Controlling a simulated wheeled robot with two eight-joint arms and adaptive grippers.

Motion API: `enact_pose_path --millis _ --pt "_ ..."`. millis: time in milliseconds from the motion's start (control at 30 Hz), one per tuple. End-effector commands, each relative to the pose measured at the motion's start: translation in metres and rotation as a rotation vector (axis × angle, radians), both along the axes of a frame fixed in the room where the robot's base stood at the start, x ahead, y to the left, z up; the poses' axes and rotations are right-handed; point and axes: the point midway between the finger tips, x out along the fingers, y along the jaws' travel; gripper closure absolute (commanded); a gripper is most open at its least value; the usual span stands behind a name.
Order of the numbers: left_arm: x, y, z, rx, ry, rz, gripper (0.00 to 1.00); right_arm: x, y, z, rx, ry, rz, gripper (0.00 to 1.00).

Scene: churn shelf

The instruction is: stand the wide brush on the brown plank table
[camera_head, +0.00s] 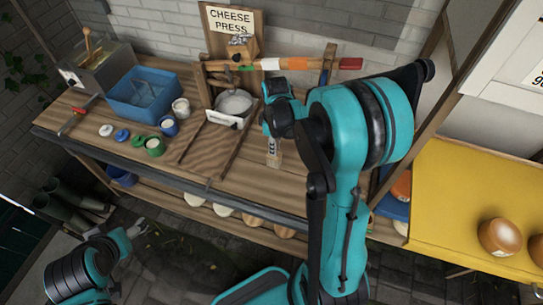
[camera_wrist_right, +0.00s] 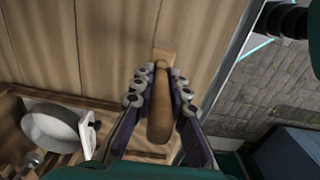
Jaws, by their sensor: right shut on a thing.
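The wide brush (camera_wrist_right: 159,108) is between the fingers of my right gripper (camera_wrist_right: 160,88) in the right wrist view, which is shut on its wooden handle. Its pale, flat end (camera_wrist_right: 164,50) points away from my wrist, towards the planks. In the head view the brush's lower part (camera_head: 274,152) shows below my right gripper (camera_head: 275,132), over the brown plank table (camera_head: 235,172). I cannot tell whether it touches the planks. My left gripper (camera_head: 137,229) is low at the left, in front of the table and away from the brush; its finger opening is unclear.
A white pan-like vessel (camera_head: 233,103) stands in the wooden cheese press behind the brush. A blue tub (camera_head: 146,93) and several small pots are at the left. Bare planks lie around the brush. A yellow table (camera_head: 455,200) with brown round things stands at the right.

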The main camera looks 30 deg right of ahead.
Motion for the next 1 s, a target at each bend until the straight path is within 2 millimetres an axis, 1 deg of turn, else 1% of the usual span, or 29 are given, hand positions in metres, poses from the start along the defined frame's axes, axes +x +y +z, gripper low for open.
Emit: enact_pose_path --millis 33,167,267,400,433,667,833,867,900,933,1000 --pt "0.000 0.000 -0.001 0.000 0.000 0.000 0.27 0.003 0.004 -0.003 0.000 0.000 0.001 1.00" --pt "0.000 0.000 -0.003 0.000 0.000 0.000 0.27 0.005 0.007 -0.009 0.000 0.000 -0.001 1.00" --pt "0.000 0.000 -0.007 0.000 0.000 0.000 0.27 0.005 0.007 -0.020 0.000 0.000 -0.002 1.00" --pt "0.000 0.000 -0.014 0.000 0.000 0.000 0.27 0.005 0.007 -0.042 0.000 0.000 -0.002 1.00" --pt "0.000 0.000 -0.014 0.000 0.000 0.000 0.27 0.005 0.007 -0.045 0.000 0.000 -0.002 1.00" --pt "0.000 0.000 -0.013 0.000 0.000 0.000 0.27 0.005 0.007 -0.045 0.000 0.000 -0.002 1.00" --pt "0.000 0.000 -0.018 0.000 0.000 0.000 0.27 0.005 0.007 -0.050 0.000 0.000 -0.002 1.00" --pt "0.000 0.000 -0.017 0.000 0.000 0.000 0.27 0.005 0.007 -0.049 0.000 0.000 -0.002 0.78" --pt "0.000 0.000 -0.017 0.000 0.000 0.000 0.27 0.005 0.007 -0.048 0.000 0.000 -0.002 0.68" --pt "0.000 0.000 -0.016 0.000 0.000 0.000 0.27 0.005 0.007 -0.048 0.000 0.000 -0.002 0.65" --pt "0.000 0.000 -0.016 0.000 0.000 0.000 0.27 0.005 0.007 -0.048 0.000 0.000 -0.002 0.65"
